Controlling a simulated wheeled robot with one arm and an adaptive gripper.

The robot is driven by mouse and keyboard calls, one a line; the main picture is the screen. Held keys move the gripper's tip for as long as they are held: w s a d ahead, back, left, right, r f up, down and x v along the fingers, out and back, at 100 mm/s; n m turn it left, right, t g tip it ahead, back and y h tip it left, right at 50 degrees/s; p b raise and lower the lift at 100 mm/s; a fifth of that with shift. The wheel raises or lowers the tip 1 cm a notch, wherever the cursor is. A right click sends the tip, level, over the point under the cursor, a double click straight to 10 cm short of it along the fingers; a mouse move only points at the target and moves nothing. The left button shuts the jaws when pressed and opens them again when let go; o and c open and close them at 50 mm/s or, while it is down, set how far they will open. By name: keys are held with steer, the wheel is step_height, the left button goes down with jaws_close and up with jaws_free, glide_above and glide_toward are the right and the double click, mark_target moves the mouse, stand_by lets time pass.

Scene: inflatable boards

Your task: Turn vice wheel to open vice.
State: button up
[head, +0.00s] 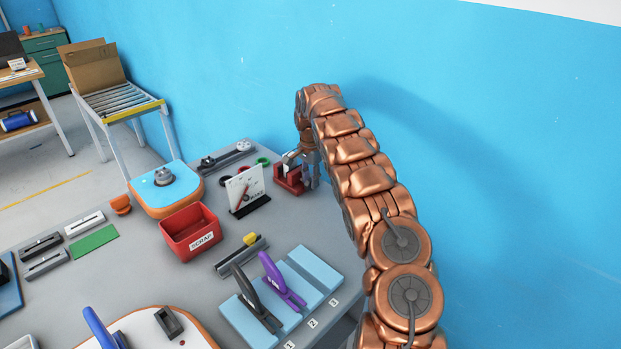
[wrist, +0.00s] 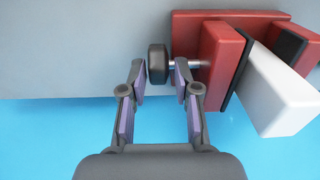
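The red vice (head: 288,182) stands at the far edge of the bench, near the blue wall. The wrist view shows its red body (wrist: 218,62) with a white block (wrist: 285,97) between its dark-lined jaws. The black vice wheel (wrist: 157,64) sits on a short metal shaft at the vice's left in that view. My gripper (wrist: 159,76) is open, with one fingertip to each side of the wheel. A small gap shows at the left finger; contact at the right one is unclear. In the head view my gripper (head: 313,172) is beside the vice, and the wheel cannot be made out.
A blue numbered rack (head: 318,270) holds a purple tool. The blue wall (head: 500,150) is close on the right.

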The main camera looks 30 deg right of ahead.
steer(key=shift+f, duration=0.25)
jaws_close()
steer(key=shift+s+a+f+b, duration=0.1)
steer(key=shift+f+b, duration=0.05)
steer(key=shift+b, duration=0.3)
steer(key=shift+h+b, duration=0.5)
steer(key=shift+b, duration=0.15)
